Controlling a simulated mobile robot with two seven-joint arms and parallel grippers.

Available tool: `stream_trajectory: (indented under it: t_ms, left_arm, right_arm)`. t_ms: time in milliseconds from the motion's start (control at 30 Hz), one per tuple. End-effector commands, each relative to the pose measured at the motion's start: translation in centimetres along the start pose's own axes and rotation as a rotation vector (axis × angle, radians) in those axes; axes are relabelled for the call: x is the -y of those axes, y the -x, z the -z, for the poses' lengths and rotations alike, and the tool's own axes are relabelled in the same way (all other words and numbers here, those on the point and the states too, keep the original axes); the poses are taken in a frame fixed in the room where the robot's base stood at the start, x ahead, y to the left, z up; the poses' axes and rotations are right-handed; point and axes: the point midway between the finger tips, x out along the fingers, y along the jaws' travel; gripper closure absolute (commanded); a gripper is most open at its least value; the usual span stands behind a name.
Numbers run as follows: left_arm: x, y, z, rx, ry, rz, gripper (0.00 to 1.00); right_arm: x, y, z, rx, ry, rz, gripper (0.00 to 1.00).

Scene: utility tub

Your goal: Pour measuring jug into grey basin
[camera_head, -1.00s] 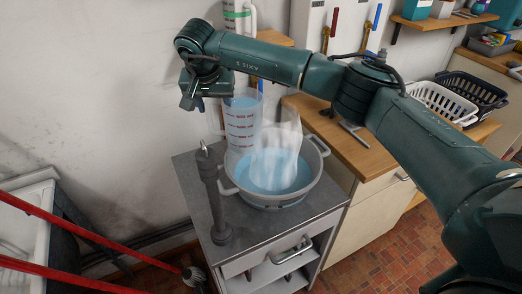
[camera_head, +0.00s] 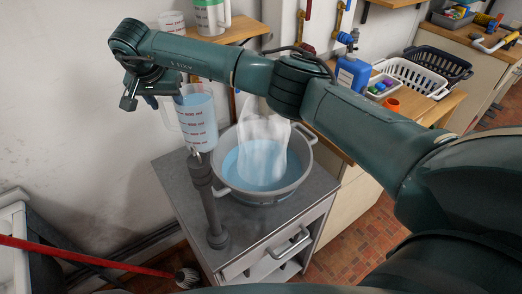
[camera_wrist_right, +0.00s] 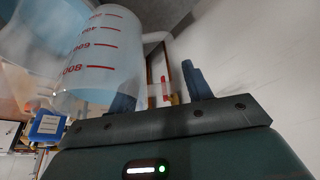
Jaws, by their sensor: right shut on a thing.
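The measuring jug (camera_head: 197,120) is clear with red marks and looks bluish and nearly upright. It is above the left back of the cabinet top, left of the grey basin. My right gripper (camera_head: 150,96) is shut on the jug's handle; the jug (camera_wrist_right: 100,55) and the gripper's fingers (camera_wrist_right: 160,95) also show in the right wrist view. The grey basin (camera_head: 302,160) stands on the cabinet with pale blue liquid in it. A whitish translucent shape (camera_head: 262,140) rises from the basin; I cannot tell what it is. My left gripper is not in view.
A grey post (camera_head: 210,205) stands at the cabinet's left edge, in front of the jug. A wooden counter behind holds a blue container (camera_head: 351,74), a white basket (camera_head: 410,77) and a black basket (camera_head: 440,64). A red pole (camera_head: 80,257) crosses the lower left.

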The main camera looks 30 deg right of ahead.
Motion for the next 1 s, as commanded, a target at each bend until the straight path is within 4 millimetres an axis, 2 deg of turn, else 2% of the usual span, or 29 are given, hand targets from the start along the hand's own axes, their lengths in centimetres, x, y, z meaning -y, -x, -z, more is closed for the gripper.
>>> stream_trajectory:
  t_ms: [533,1000]
  left_arm:
    - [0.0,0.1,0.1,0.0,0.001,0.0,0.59]
    - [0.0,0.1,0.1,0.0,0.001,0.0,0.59]
  right_arm:
    - [-2.3,1.7,0.7,-0.015,-0.075,0.207,1.0]
    - [-3.7,3.2,1.1,-0.026,-0.116,0.314,1.0]
